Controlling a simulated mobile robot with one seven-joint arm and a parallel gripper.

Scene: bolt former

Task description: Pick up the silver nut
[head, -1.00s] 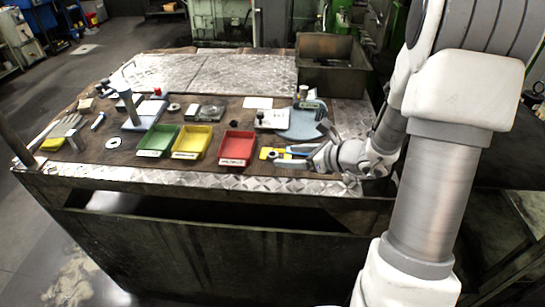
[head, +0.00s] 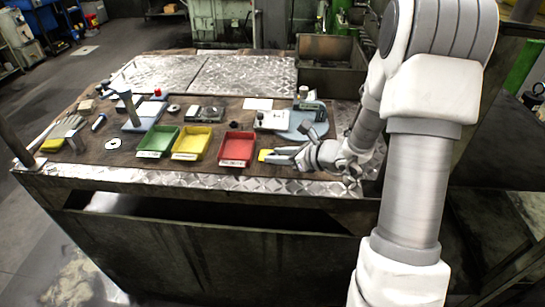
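No thing can be surely told as the silver nut at this size. A small grey ring (head: 174,108) lies on the table behind the green tray, and a larger pale ring (head: 113,143) lies at the left front; either may be a nut or a washer. A small dark piece (head: 234,125) lies behind the red tray. My gripper (head: 277,156) is low over the right front of the table, pointing left beside the red tray, with a yellow object (head: 265,154) at its tip. Its finger gap is unclear, and I see nothing surely held.
Green (head: 158,140), yellow (head: 192,143) and red (head: 237,148) trays stand in a row at the front middle. A grey post on a base (head: 131,110) stands at left. A blue-grey device (head: 308,118) is behind my gripper. A metal bin (head: 331,65) stands at back right.

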